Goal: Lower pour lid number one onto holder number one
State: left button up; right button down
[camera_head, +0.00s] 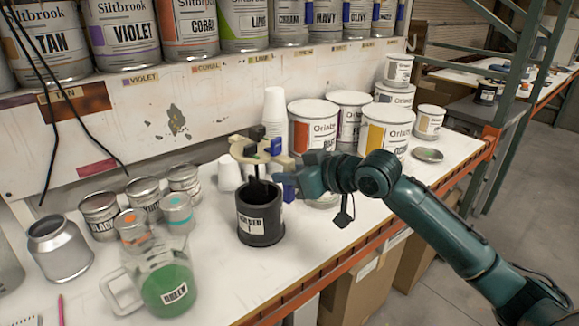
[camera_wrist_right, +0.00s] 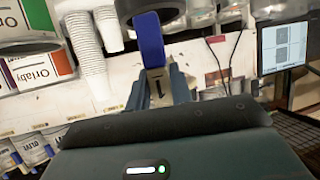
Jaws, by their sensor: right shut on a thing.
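The pour lid (camera_head: 251,150) is a beige plate with black knobs and a blue handle, held above the black holder. A dark stem hangs from it towards the holder's mouth; I cannot tell whether its tip is inside. The holder (camera_head: 262,224) is a black cylinder with a white label ending in "1", upright on the bench. My left gripper is not in view.
A glass jug of green liquid (camera_head: 168,285) and several small tins (camera_head: 100,212) stand left of the holder. White cups (camera_head: 274,105) and Orlaby cans (camera_head: 312,128) stand behind. The bench's front edge (camera_head: 330,275) is near; the bench right of the holder is fairly clear.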

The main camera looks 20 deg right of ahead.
aim_at(277, 210)
notch_tip(277, 210, down, 2)
jog(key=shift+f+b, duration=0.1)
jog(key=shift+b, duration=0.25)
notch_tip(277, 210, down, 6)
jog(key=b, duration=0.2)
jog(key=shift+b, duration=0.35)
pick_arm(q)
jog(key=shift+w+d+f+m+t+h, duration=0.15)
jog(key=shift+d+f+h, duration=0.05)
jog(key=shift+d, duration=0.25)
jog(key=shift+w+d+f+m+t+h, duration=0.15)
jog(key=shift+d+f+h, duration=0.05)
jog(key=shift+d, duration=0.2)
pick_arm(e)
jog(key=shift+f, duration=0.8)
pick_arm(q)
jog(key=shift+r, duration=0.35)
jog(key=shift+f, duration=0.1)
pick_arm(e)
jog(key=shift+f, duration=0.55)
jog(key=c, duration=1.2)
grip_release()
jog(key=shift+o, duration=0.2)
